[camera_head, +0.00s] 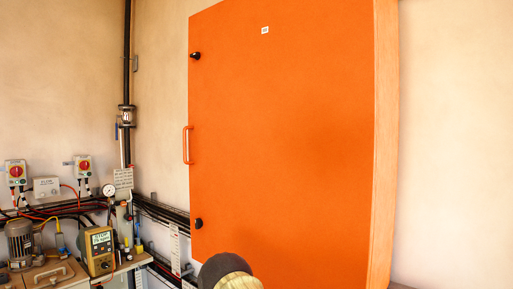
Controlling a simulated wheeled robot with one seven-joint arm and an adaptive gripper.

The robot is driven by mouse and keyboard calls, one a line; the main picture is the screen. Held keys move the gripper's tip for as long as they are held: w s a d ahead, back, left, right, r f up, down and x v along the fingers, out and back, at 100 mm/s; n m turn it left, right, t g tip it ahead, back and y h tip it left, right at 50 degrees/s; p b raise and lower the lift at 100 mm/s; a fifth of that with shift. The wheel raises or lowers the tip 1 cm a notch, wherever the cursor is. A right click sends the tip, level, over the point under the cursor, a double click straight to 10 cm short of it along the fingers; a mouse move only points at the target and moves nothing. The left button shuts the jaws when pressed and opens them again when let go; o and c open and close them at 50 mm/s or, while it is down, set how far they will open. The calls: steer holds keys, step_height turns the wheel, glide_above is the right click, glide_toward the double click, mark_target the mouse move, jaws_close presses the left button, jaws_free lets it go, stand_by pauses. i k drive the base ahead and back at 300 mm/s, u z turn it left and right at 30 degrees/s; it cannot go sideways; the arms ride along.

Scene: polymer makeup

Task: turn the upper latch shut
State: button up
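The upper latch (195,55) is a small black knob near the top left edge of a large orange cabinet door (285,140). A short black part of it points left, to the door's edge. Whether it is engaged is too small to tell. The door looks closed against its orange cabinet. A similar lower latch (198,223) sits near the bottom left edge. An orange bar handle (186,145) is between the two latches on the same edge.
A dark vertical pipe (127,60) runs down the wall left of the cabinet. At lower left are a motor (20,243), a yellow control box (99,250), red switches (84,165) and cables. The space before the upper door looks clear.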

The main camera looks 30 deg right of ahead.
mark_target(197, 56)
steer(key=k, duration=0.4)
steer(key=u, duration=0.85)
steer(key=i, duration=1.4)
steer(key=z, duration=0.95)
